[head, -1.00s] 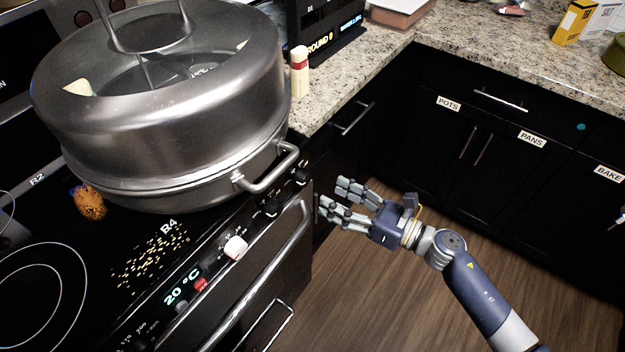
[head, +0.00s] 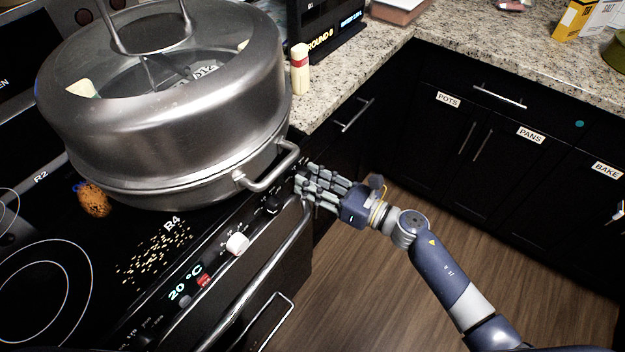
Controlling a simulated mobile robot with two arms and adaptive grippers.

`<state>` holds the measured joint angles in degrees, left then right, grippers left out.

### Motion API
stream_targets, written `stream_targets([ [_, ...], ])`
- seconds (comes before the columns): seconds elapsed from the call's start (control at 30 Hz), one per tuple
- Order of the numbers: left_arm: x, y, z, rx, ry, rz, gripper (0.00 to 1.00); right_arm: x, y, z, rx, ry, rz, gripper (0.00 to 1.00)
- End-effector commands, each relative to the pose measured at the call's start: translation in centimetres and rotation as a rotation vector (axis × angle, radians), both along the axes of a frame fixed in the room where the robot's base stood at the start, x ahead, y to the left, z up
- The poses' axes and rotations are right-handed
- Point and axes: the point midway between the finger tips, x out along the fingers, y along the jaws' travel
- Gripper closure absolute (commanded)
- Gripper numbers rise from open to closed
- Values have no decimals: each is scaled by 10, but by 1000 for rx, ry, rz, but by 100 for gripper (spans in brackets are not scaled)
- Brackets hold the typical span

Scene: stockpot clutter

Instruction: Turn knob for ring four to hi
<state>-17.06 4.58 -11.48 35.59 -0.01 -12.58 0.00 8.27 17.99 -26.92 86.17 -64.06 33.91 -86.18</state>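The stove's front panel carries a white knob (head: 237,243) and a black knob (head: 272,204) to its upper right. Another black knob, farther along the panel, is now hidden by my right gripper. The label R4 (head: 172,222) is on the cooktop just in front of the big pot. My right gripper (head: 300,184) is at the far end of the panel, right of the visible black knob and beside the oven handle. Its fingers point at the panel; I cannot tell whether they touch or enclose the hidden knob. My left gripper is not in view.
A large lidded steel pot (head: 175,110) covers the back of the cooktop, its side handle (head: 270,170) jutting out close above the knobs. The oven handle (head: 265,275) runs below. Spilled grains (head: 155,257) and a brown lump (head: 95,200) lie on the cooktop.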

Motion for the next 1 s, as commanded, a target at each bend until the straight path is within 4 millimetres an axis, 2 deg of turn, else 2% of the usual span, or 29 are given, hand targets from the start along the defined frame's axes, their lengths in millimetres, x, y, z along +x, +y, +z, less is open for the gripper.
stream_targets([
  [0.47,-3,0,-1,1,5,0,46,0,0,0,49,66,0,91],
  [1.0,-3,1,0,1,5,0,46,-1,1,1,322,440,-1,91],
])
